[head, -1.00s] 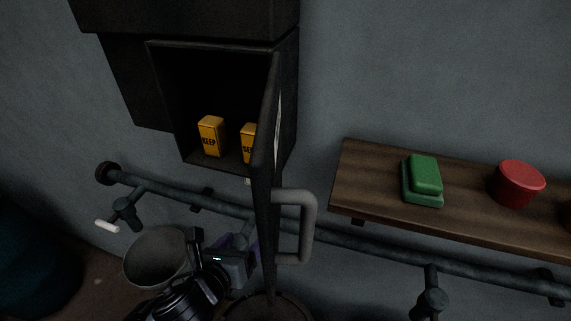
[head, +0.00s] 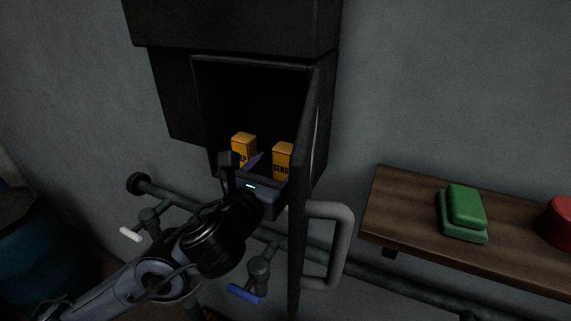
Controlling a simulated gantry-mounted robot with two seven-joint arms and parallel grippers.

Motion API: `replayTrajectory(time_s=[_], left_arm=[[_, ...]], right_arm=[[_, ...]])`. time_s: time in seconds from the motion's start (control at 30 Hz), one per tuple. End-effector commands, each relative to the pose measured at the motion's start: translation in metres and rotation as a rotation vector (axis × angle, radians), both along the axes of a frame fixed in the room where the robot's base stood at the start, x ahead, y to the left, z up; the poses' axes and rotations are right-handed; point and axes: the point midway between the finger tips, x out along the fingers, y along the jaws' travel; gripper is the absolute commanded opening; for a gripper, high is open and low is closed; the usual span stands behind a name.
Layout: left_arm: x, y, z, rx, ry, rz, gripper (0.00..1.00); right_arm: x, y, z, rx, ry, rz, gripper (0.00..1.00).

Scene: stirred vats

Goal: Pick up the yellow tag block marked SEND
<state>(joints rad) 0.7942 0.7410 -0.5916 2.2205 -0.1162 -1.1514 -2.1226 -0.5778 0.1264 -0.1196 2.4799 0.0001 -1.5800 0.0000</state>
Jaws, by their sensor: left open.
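The yellow tag block marked SEND (head: 283,160) stands upright inside the open dark cabinet (head: 202,88), towards the right side near the open door. A second yellow block (head: 243,146), its lettering partly hidden, stands to its left. My left gripper (head: 248,166) is open at the cabinet's mouth, in front of and below the two blocks. It overlaps the lower part of both blocks in the picture. I cannot tell whether it touches either one. My right gripper is not in view.
The cabinet door (head: 306,180) stands open on the right, with a grey handle (head: 343,245). A wooden shelf (head: 405,205) on the right holds a green block (head: 466,208) and a red pot (head: 560,222). A pipe with valves runs below the cabinet.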

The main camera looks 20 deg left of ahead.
Motion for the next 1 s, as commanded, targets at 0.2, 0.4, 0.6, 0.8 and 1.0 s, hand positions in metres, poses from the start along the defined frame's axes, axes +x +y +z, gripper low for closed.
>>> replayTrajectory(time_s=[0.2, 0.4, 0.6, 0.8, 1.0], left_arm=[[0.011, -0.001, 0.0, 0.0, 0.001, 0.001, 0.78], [0.036, -0.002, 0.001, -0.001, 0.003, 0.001, 0.78], [0.055, -0.003, 0.0, -0.002, 0.0, 0.001, 0.78], [0.058, -0.003, -0.001, 0.001, 0.0, 0.0, 0.78], [0.058, -0.003, -0.001, 0.0, 0.0, 0.0, 0.61]], right_arm=[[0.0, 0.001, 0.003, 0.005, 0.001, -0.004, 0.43], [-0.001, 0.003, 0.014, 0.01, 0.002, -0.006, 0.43], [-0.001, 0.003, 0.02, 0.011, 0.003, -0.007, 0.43], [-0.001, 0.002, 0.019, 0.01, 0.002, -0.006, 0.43], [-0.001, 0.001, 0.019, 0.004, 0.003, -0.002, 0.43]])
